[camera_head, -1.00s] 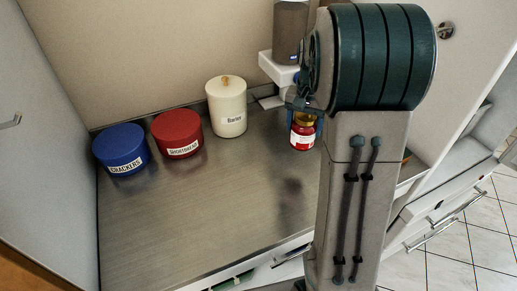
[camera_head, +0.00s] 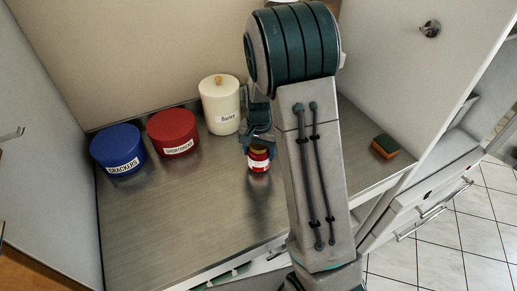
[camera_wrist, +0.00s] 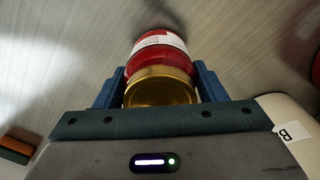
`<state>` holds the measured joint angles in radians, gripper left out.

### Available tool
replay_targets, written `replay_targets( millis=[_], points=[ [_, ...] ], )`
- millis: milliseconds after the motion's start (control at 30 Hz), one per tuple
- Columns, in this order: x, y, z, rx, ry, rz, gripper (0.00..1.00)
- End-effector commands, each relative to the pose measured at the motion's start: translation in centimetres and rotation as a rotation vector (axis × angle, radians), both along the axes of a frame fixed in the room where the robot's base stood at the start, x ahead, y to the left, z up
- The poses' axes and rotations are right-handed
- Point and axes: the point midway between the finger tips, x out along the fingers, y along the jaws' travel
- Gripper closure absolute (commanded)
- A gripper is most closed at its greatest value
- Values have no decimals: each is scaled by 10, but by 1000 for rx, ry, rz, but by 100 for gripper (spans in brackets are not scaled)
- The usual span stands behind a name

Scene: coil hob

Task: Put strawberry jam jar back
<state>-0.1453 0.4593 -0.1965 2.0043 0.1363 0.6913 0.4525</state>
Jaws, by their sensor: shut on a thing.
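The strawberry jam jar (camera_head: 259,160) is a small red jar with a white label and a gold lid. It is at the middle of the steel counter in the head view, just left of my arm. In the wrist view the jar (camera_wrist: 160,72) sits between the two blue fingers, lid towards the palm. My gripper (camera_head: 259,140) is shut on the jar from above. The gripper also shows in the wrist view (camera_wrist: 160,88). I cannot tell whether the jar's base touches the counter.
A blue crackers tin (camera_head: 118,150), a red shortbread tin (camera_head: 173,133) and a cream barley canister (camera_head: 220,106) stand along the back wall. A green and orange sponge (camera_head: 385,146) lies at the right. The counter's front left (camera_head: 170,220) is clear.

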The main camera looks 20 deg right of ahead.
Motion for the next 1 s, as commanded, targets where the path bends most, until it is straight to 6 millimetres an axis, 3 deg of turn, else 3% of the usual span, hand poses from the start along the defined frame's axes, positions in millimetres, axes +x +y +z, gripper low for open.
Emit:
replay_targets(
  millis=[400,433,500,833,1000],
  points=[
    [1,0,-6,0,-2,0,76],
    [0,0,-6,0,-1,0,30],
    [0,-1,-5,-1,-1,0,14],
    [0,-1,-2,-1,-1,-1,14],
    [1,-1,16,0,-6,1,14]
  ],
)
